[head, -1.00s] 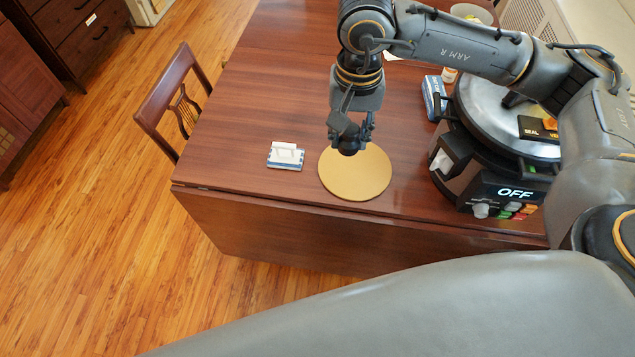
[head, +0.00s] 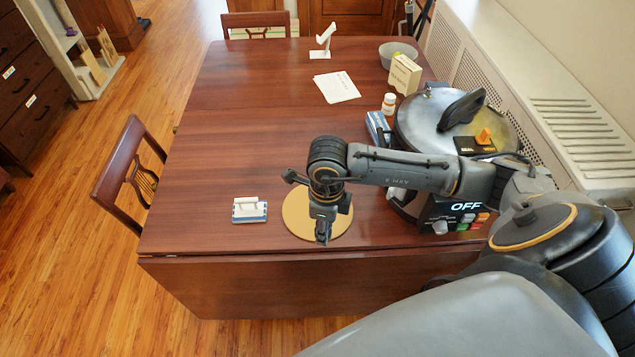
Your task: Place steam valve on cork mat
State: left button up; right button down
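The cork mat (head: 297,220) is a round tan disc near the front edge of the wooden table, partly hidden by my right arm. My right gripper (head: 323,236) points down over the mat; its dark fingers are small here, and I cannot tell whether they hold anything. A large pressure cooker (head: 421,123) stands to the right, its display reading OFF. On its lid, an orange valve-like knob (head: 484,137) stands by a black label; it looks like the steam valve. My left gripper is not in view.
A small white item on a blue-edged base (head: 249,210) lies left of the mat. Papers (head: 337,87), a white stand (head: 323,42), a bowl (head: 397,52), a box (head: 404,74) and a bottle (head: 388,103) are farther back. The table's left middle is clear.

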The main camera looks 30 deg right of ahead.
jog(key=shift+s+d+f+m, duration=0.1)
jog(key=shift+d+f+m, duration=0.1)
jog(key=shift+f+m, duration=0.1)
jog(key=w+d+f+b, duration=0.1)
jog(key=w+f+b, duration=0.1)
jog(key=w+b, duration=0.1)
jog(key=w+d+f+b, duration=0.1)
jog(key=w+f+b, duration=0.2)
jog(key=w, duration=0.1)
jog(key=w+d+f+b, duration=0.1)
jog(key=w+f+b, duration=0.2)
jog(key=w, duration=0.1)
jog(key=shift+w+f, duration=0.2)
jog(key=shift+w, duration=0.15)
jog(key=shift+w+d+f+b, duration=0.2)
jog(key=shift+w+f+b, duration=0.3)
jog(key=shift+b, duration=0.2)
jog(key=shift+w+f+b, duration=0.2)
jog(key=shift+b, duration=0.1)
notch_tip(320, 180, down, 3)
jog(key=shift+w+f+b, duration=0.15)
jog(key=shift+f+b, duration=0.05)
jog(key=shift+b, duration=0.95)
jog(key=shift+d+r, duration=0.1)
